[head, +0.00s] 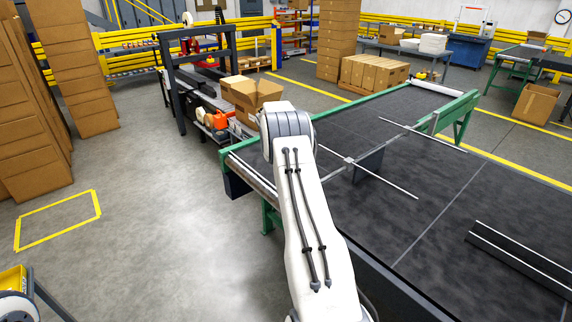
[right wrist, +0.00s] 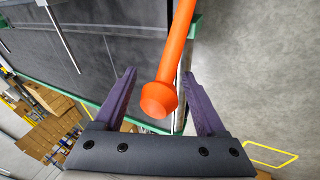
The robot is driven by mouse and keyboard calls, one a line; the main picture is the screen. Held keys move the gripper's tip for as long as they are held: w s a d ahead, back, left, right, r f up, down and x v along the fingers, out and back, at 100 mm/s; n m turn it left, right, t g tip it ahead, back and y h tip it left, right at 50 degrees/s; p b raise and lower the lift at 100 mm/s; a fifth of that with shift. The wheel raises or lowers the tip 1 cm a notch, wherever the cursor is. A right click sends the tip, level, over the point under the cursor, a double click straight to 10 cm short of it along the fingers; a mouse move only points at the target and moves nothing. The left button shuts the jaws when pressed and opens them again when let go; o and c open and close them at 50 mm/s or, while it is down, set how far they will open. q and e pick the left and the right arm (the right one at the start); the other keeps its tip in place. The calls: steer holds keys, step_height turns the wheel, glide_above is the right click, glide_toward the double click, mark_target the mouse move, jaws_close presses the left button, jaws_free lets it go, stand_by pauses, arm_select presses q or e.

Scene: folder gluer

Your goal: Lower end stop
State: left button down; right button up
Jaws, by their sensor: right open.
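An orange lever (right wrist: 172,60) with a round knob at its near end shows in the right wrist view, beside the belt table's edge. My right gripper (right wrist: 160,76) has two purple fingers, spread apart. The knob lies between them, nearer the palm, with gaps on both sides. In the head view my right arm hides this gripper and the lever. A dark upright plate (head: 368,166) stands on the belt table by a thin rod; I cannot tell whether it is the end stop. My left gripper is not in view.
The dark belt table (head: 440,215) with green frame fills the right side. A black bar (head: 520,262) lies on it. Open cartons (head: 255,92) stand beyond my arm, near a machine frame (head: 180,95). Stacked cartons (head: 82,70) stand left.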

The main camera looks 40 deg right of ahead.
steer(key=b+v, duration=0.3)
steer(key=v, duration=0.7)
steer(key=shift+b, duration=0.3)
